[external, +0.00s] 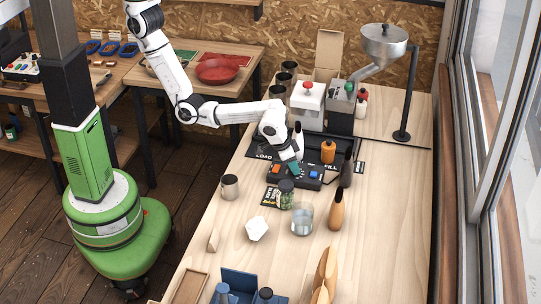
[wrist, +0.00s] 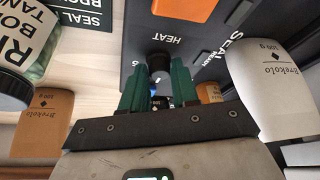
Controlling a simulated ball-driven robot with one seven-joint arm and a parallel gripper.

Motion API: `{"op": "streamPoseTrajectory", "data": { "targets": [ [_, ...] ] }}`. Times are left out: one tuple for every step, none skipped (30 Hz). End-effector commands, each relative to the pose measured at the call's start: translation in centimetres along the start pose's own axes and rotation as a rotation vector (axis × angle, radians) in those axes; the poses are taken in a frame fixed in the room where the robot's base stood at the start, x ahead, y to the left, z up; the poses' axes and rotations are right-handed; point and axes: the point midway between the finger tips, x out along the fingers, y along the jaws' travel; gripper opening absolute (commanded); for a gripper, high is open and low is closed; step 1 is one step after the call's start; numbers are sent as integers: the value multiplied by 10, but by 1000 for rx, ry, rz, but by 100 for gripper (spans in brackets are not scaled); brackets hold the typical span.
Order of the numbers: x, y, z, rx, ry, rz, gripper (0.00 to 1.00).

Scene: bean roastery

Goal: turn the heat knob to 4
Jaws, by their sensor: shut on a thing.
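The heat knob (wrist: 159,65) is a black round knob beside the word HEAT on the dark control panel (wrist: 215,25). My gripper (wrist: 158,88), with green fingers, is shut on the knob, one finger on each side. A scale figure, which looks like a 6, shows left of the knob. The other figures and the knob's pointer are hidden or too small to read.
An orange button (wrist: 184,8) lies close by on the panel. Pale (wrist: 268,85) and brown (wrist: 42,122) pouches flank the gripper in the wrist view.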

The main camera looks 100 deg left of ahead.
Motion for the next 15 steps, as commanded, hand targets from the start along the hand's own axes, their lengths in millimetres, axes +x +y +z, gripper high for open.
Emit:
{"op": "streamPoseTrajectory", "data": {
  "targets": [
    [-2, -1, -2, 36, 3, 17, 0],
    [-1, -1, -2, 61, 3, 28, 0],
    [-1, -2, -2, 94, 4, 41, 0],
    [-1, -1, -2, 118, 4, 52, 0],
    [-1, -2, -2, 141, 4, 60, 0],
    [0, -2, -2, 170, 3, 73, 0],
    [0, -2, -2, 192, 3, 82, 0],
    [0, -2, -2, 213, 4, 90, 0],
    [0, -2, -2, 238, 4, 101, 0],
    [0, -2, -2, 256, 4, 108, 0],
    [0, -2, -2, 274, 5, 115, 0],
    [0, -2, -2, 296, 5, 125, 0],
    [0, -2, -3, 311, 5, 131, 0],
    [0, -2, -3, 325, 5, 137, 0],
    [0, -2, -3, 342, 5, 144, 0]
  ]
}}
